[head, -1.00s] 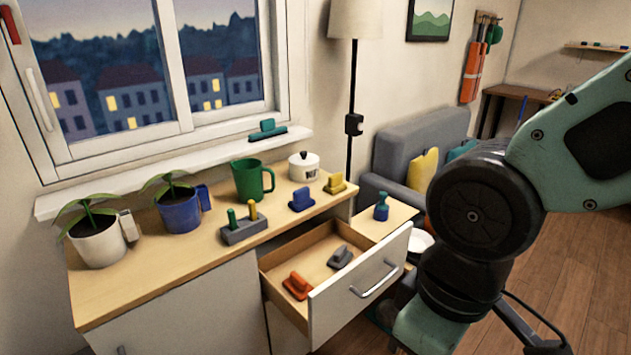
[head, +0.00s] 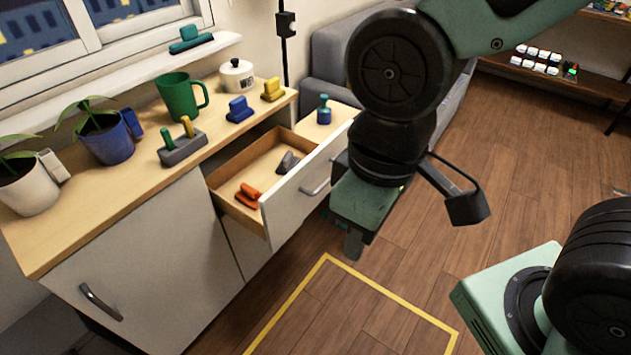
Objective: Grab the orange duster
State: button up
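The orange duster (head: 248,196) lies in the open drawer (head: 252,221), near its front left corner. A grey duster-like block (head: 287,162) lies in the same drawer, farther back to the right. My gripper (head: 354,246) hangs to the right of the drawer, in front of the cabinet and above the floor. It is apart from the duster. Only part of the gripper shows beneath my wrist, and I cannot tell whether its fingers are open or shut.
The counter holds a green mug (head: 178,97), a blue block (head: 239,109), a yellow block (head: 271,90), a grey holder (head: 183,150), a white pot (head: 237,76) and two potted plants. The drawer's front panel (head: 305,185) juts out. A yellow floor outline (head: 290,297) surrounds bare floor.

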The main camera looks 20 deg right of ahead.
aim_at(247, 195)
jog(key=i+l, duration=0.3)
jog(key=i, duration=0.15)
jog(key=i+l, duration=0.3)
jog(key=i+u, duration=0.15)
jog(key=u, duration=0.25)
jog(key=i+l+u, duration=0.1)
jog(key=u, duration=0.3)
jog(key=i+l+u, duration=0.1)
jog(key=u, duration=0.25)
jog(key=i+l, duration=0.1)
jog(key=l, duration=0.15)
